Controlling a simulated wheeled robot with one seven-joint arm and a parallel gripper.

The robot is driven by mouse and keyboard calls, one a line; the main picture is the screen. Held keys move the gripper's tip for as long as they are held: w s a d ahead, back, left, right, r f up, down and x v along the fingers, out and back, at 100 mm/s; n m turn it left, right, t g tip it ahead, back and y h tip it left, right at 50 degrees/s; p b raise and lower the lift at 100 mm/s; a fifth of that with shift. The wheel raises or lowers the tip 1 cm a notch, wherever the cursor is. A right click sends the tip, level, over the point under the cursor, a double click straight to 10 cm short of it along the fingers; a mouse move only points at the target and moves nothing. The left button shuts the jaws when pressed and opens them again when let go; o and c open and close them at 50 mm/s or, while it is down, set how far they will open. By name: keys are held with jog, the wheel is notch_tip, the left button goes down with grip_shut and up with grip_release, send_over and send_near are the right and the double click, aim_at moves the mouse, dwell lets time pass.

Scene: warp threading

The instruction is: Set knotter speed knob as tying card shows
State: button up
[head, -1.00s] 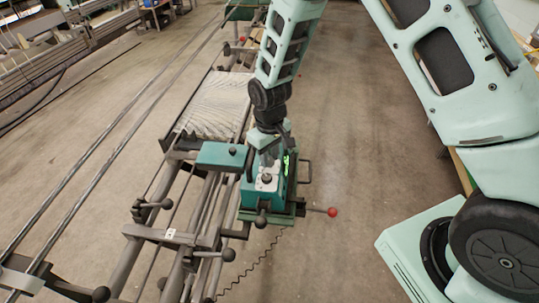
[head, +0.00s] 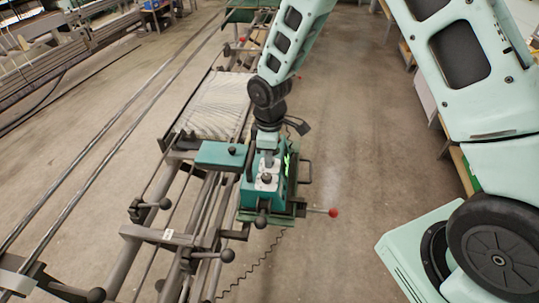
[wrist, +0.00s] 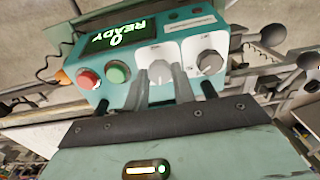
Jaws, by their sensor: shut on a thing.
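The teal knotter (head: 257,195) stands on the frame, and its control panel (wrist: 135,95) fills the upper wrist view. The panel has a red button (wrist: 88,79), a green button (wrist: 118,71), a pale knob (wrist: 155,50) and a grey knob (wrist: 209,62). Its lit display (wrist: 115,37) reads READY with a 0, upside down to me. My gripper (wrist: 163,72) is shut on the pale knob, with its two grey fingers partly covering it. The knob's scale and pointer are not readable. In the head view my gripper (head: 268,158) is over the knotter's top. I cannot make out a tying card.
A red-tipped lever (head: 332,212) sticks out to the right of the knotter. Black-knobbed handles (head: 228,255) stand along the frame. A sheet of pale warp threads (head: 218,105) lies behind. A coiled cable (head: 255,265) hangs down.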

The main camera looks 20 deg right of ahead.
jog(key=shift+n, duration=1)
jog(key=o, duration=1)
jog(key=shift+r, duration=0.1)
notch_tip(320, 180, up, 17)
jog(key=b, duration=0.2)
jog(key=shift+r+b, duration=0.15)
jog(key=shift+b, duration=0.25)
